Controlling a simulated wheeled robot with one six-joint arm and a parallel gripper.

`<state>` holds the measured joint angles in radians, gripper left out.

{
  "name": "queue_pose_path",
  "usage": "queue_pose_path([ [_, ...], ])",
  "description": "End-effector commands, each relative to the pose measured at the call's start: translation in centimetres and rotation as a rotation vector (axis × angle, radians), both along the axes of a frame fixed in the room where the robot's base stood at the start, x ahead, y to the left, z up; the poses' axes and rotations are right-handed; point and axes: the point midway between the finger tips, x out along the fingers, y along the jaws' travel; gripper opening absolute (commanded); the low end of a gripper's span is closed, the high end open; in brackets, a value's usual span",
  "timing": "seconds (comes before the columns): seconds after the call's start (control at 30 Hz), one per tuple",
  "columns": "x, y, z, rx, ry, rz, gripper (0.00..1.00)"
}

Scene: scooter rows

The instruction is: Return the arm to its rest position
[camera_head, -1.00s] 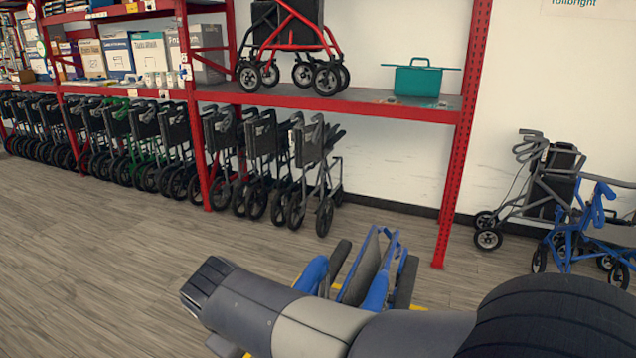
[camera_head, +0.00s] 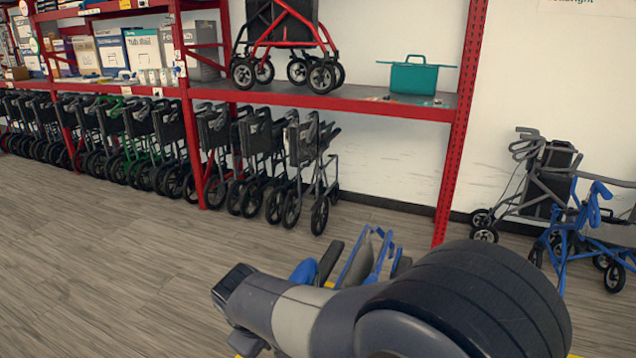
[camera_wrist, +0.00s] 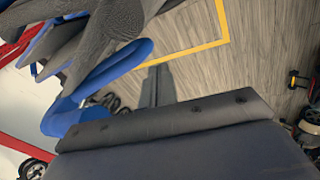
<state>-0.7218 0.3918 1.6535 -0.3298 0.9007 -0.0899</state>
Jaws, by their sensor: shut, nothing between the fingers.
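My arm (camera_head: 300,318) is folded across the bottom of the head view, and a large dark rounded link covers its right part. In the wrist view, my gripper (camera_wrist: 156,84) appears as two narrow dark fingers side by side near the middle, shut and empty, pointing at the floor. A blue-framed rollator (camera_head: 382,255) stands just behind my arm in the head view, its lower part hidden. Its blue tube (camera_wrist: 112,72) and grey mesh also show close in the wrist view. I cannot tell whether the gripper touches it.
A red shelf rack (camera_head: 330,98) has several folded rollators (camera_head: 255,165) under it and a teal case (camera_head: 414,78) on top. A grey rollator (camera_head: 545,180) and another blue rollator (camera_head: 590,225) stand at the right. The floor (camera_head: 110,270) at the left is clear.

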Motion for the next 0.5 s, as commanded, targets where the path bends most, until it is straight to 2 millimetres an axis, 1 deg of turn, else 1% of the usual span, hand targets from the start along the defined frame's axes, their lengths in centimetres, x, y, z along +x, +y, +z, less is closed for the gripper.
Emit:
queue_pose_path([
  [0.03,0.1,-0.1,1.0,0.007,0.018,-0.003,0.00],
  [0.4,0.1,0.1,3.9,0.073,0.167,-0.003,0.00],
  [0.43,-0.1,0.7,4.1,0.073,0.161,0.003,0.00],
  [0.5,-0.3,1.5,5.3,0.072,0.159,0.005,0.00],
])
